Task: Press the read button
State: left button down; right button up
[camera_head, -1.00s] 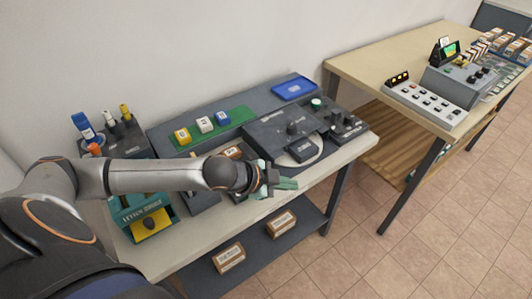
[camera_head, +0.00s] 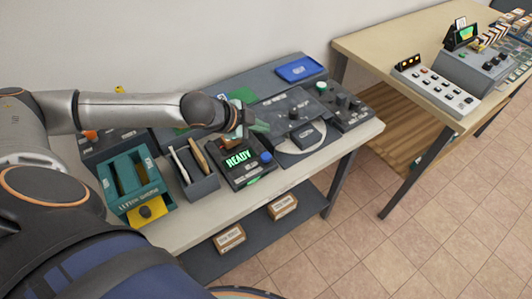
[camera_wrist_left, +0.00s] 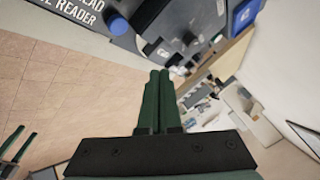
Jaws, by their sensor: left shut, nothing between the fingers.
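The reader (camera_head: 240,163) stands on the near table with a lit green READY screen. A round blue button (camera_head: 266,157) is at the right of its screen. The button also shows at the top of the left wrist view (camera_wrist_left: 117,25), near printed lettering that ends in READER. My left gripper (camera_head: 262,127) is shut and empty, above and behind the button and apart from it. Its two green fingers lie together in the left wrist view (camera_wrist_left: 158,98). Two green fingers, apparently of my right gripper (camera_wrist_left: 18,143), show apart at the lower left of the wrist view.
A dark holder (camera_head: 197,184) with upright cards and a teal box (camera_head: 130,190) stand left of the reader. A knobbed panel (camera_head: 350,108) and blue tray (camera_head: 300,69) are to the right. Another table (camera_head: 382,46) carries a button panel (camera_head: 437,91). Boxes (camera_head: 229,238) lie on the lower shelf.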

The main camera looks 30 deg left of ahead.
pick_arm(q)
jog(key=b, duration=0.5)
send_over(262, 158)
notch_tip(262, 158, down, 6)
jog(key=shift+w+a, duration=0.1)
jog(key=shift+f+b, duration=0.35)
jog(key=shift+f, duration=0.7)
jog(key=shift+f, duration=0.1)
dwell(0.7)
jog(key=shift+f, duration=0.35)
jog(key=shift+f, duration=0.55)
dwell(0.6)
dwell(0.4)
jog(key=shift+r+p, duration=0.95)
jog(key=shift+p, duration=0.1)
